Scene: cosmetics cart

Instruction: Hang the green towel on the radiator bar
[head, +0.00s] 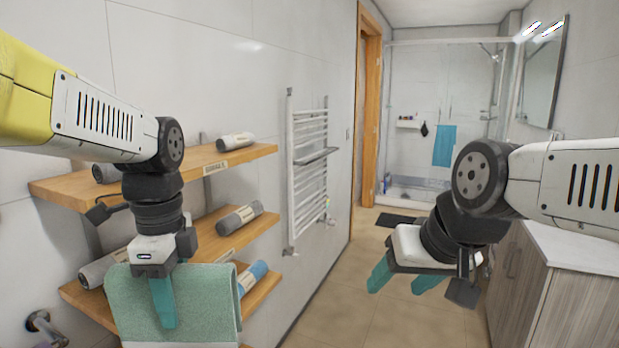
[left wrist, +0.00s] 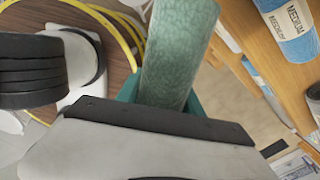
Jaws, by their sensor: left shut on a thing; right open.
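The green towel (head: 208,300) hangs from my left gripper (head: 163,300) at the lower left of the head view, in front of the wooden shelves. My left gripper is shut on it, with one teal finger in front of the cloth. In the left wrist view the towel (left wrist: 178,55) sticks out from between the fingers. The white radiator (head: 308,170) is on the wall right of the shelves, with a bar (head: 315,157) standing out from its front. The towel is apart from it. My right gripper (head: 405,283) is open and empty at the right.
Wooden shelves (head: 255,153) with rolled towels (head: 240,217) stick out from the left wall, close to my left gripper. A wood-fronted cabinet (head: 515,285) stands at the right. The tiled floor between (head: 345,300) is clear. A blue towel (head: 444,146) hangs at the far shower.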

